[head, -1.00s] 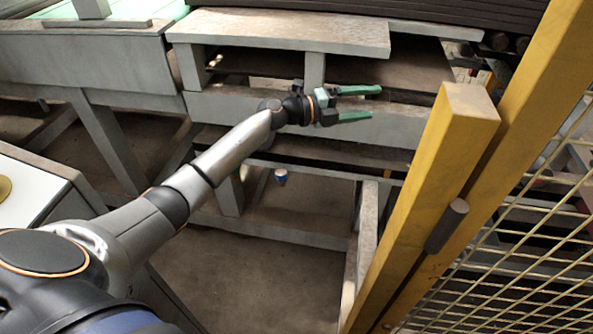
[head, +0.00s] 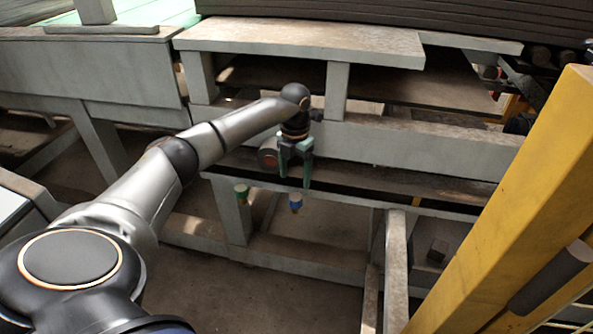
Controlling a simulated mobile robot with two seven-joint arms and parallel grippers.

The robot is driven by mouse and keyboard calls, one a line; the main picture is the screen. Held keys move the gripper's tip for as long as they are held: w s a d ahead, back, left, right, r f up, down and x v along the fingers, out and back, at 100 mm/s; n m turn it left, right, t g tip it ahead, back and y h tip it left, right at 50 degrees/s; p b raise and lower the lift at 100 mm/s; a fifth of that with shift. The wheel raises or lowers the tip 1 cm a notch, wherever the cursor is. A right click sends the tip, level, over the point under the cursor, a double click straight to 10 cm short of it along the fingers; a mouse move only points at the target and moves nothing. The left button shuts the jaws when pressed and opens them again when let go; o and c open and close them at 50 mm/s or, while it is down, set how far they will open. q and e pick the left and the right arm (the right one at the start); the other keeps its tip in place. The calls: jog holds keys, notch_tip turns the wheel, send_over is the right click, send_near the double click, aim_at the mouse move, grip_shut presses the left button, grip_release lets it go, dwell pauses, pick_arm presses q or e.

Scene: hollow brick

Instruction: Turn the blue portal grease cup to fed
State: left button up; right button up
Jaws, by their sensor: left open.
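A similar green cup (head: 241,192) is on the frame's leg to the left. The blue cup's markings are too small to read. My right gripper is out of view.
Grey steel beams (head: 420,150) run across above and behind the gripper. A yellow post (head: 510,200) stands at the right. A grey rail (head: 396,260) comes forward right of the cup. The floor (head: 270,305) in front is clear.

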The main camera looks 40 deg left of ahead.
aim_at(295, 196)
pick_arm(q)
notch_tip(295, 196, down, 8)
jog(key=shift+f+b, duration=0.1)
jog(key=shift+b, duration=0.55)
jog(key=shift+c, duration=0.2)
grip_shut()
